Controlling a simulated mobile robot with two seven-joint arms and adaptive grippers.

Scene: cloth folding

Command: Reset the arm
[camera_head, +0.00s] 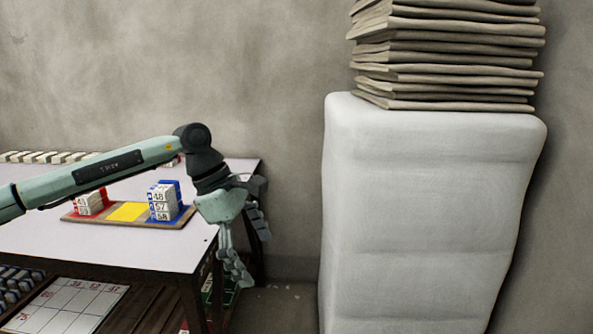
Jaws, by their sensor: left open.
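My left arm comes in from the left above a white table. My left gripper (250,262) hangs past the table's right end with its fingers pointing down. It is open, with nothing between the fingers. My right gripper does not show in the head view.
The white table (50,238) bears a wooden board (88,218) with a red tray, a yellow patch (128,212) and numbered blocks (160,203). A lower shelf holds a number sheet (68,306). A tall white padded block (425,200) carries stacked folded cloths (447,55) at right.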

